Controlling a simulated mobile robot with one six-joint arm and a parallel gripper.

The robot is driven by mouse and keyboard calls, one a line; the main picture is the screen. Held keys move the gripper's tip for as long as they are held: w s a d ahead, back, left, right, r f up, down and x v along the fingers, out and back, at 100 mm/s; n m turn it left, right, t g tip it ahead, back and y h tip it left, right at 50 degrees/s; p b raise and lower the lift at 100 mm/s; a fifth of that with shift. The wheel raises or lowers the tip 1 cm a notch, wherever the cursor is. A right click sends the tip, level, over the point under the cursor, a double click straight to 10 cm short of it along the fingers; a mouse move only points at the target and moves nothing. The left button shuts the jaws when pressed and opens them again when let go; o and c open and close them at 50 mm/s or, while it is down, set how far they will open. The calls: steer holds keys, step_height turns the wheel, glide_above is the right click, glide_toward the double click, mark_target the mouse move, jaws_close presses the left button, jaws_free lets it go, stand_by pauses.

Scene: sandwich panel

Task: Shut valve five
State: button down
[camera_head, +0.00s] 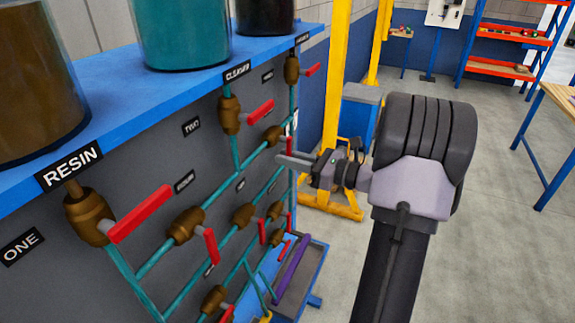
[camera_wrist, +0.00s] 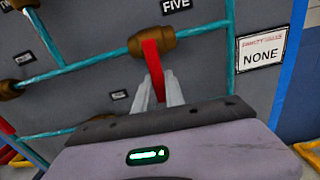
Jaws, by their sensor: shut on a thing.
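In the wrist view, the label FIVE (camera_wrist: 176,5) is above a brown valve body (camera_wrist: 143,41) on a teal pipe (camera_wrist: 96,59). Its red handle (camera_wrist: 152,62) points down toward me, across the line of the pipe. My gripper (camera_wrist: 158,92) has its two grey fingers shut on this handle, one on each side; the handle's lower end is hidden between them. In the head view, my gripper (camera_head: 284,159) reaches from the right to the panel (camera_head: 205,120), with its fingertips at a red handle below a brown valve body (camera_head: 273,135).
Other valves with red handles sit close by, including one below RESIN (camera_head: 140,213) and one below CLEANER (camera_head: 260,111). A sign reading NONE (camera_wrist: 259,54) is right of the valve. A yellow post (camera_head: 336,90) stands behind my gripper.

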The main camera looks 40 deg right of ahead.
steer(key=shift+d+n, duration=0.1)
steer(key=shift+n, duration=0.2)
stand_by(0.4)
steer(key=c, duration=1.4)
jaws_free()
steer(key=p+v, duration=0.1)
steer(key=v, duration=1.6)
steer(key=shift+s, duration=0.2)
